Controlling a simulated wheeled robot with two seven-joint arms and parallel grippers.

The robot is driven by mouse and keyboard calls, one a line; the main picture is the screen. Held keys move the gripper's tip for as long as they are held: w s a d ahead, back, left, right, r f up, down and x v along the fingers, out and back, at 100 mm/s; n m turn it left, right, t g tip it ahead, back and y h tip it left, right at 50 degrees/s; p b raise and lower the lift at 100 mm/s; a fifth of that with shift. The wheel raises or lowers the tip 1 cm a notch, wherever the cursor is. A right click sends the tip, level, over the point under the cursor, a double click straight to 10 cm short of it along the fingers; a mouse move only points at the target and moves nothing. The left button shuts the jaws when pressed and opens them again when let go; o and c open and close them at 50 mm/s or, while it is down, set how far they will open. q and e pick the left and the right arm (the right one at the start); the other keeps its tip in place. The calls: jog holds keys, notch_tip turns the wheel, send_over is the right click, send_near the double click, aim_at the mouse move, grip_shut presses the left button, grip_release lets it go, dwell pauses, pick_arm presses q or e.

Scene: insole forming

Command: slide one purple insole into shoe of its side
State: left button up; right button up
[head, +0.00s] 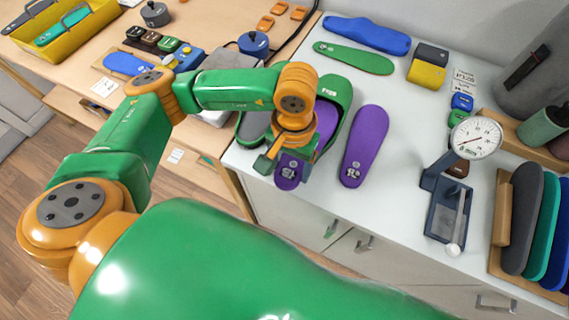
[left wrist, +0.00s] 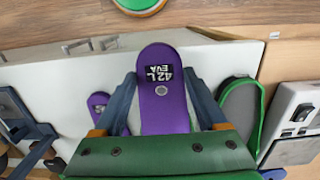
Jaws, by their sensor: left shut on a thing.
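My left gripper (head: 289,153) is shut on a purple insole (head: 288,174). In the left wrist view, its fingers (left wrist: 165,105) straddle this insole (left wrist: 163,75), marked 42 L EVA at its heel. The insole's far part lies at the opening of a green shoe (head: 340,88); how deep it reaches is hidden by the gripper. A second green shoe (head: 246,134) with a grey inside stands to the left, partly behind the arm; a grey-lined green shoe (left wrist: 258,106) shows in the wrist view. Another purple insole (head: 365,145) lies loose on the right. My right gripper is out of view.
A dial gauge (head: 475,138) stands right on the white top (head: 400,185). Blue (head: 367,35) and green (head: 353,57) insoles lie at the back. A rack of insoles (head: 535,225) is far right. The front white surface between loose insole and gauge is clear.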

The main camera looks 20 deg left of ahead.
pick_arm(q)
jog(key=w, duration=0.4)
jog(key=shift+w+f, duration=0.3)
jog(key=shift+w, duration=0.1)
jog(key=w+b, duration=0.1)
jog(key=b, duration=0.1)
jog(key=w+f+b, duration=0.1)
jog(key=w+b, duration=0.1)
jog(key=shift+w, duration=0.25)
jog(key=shift+w+b, duration=0.3)
jog(key=shift+w, duration=0.1)
jog(key=shift+r, duration=0.1)
jog(key=o, duration=1.3)
jog(key=shift+w, duration=0.1)
notch_tip(320, 180, up, 6)
jog(key=shift+w+r+b, duration=0.15)
jog(key=shift+b, duration=0.65)
jog(key=shift+d+r, duration=0.1)
jog(key=shift+r, duration=0.3)
